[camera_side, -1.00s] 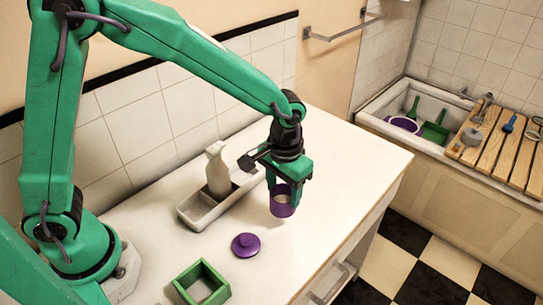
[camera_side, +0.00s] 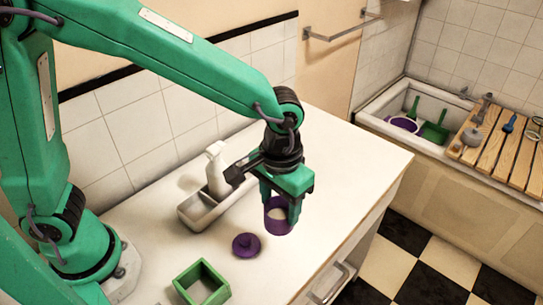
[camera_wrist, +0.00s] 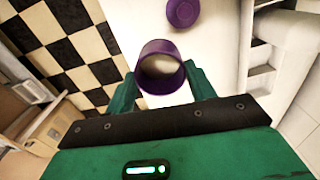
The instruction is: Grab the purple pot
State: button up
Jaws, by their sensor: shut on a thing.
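The purple pot (camera_side: 278,218) is an open cup with a pale inside, seen in the side view below my gripper (camera_side: 280,203). My gripper is shut on the pot, with one green finger on each side of it. In the wrist view the pot (camera_wrist: 161,68) sits between the fingertips of my gripper (camera_wrist: 161,82), its opening facing the camera. The pot looks upright or nearly so. I cannot tell for sure how far its base is above the white counter (camera_side: 340,160). A purple lid with a knob (camera_side: 246,245) lies on the counter, left of the pot.
A white divided tray (camera_side: 205,212) with a spray bottle (camera_side: 216,168) stands behind, near the tiled wall. A basin (camera_side: 393,114) with a wooden slatted board (camera_side: 495,150) is at the right. The counter's right side is clear.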

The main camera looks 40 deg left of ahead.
jog(key=shift+s+d+r, duration=0.5)
jog(key=shift+s+r, duration=0.05)
jog(key=shift+s, duration=0.2)
dwell(0.7)
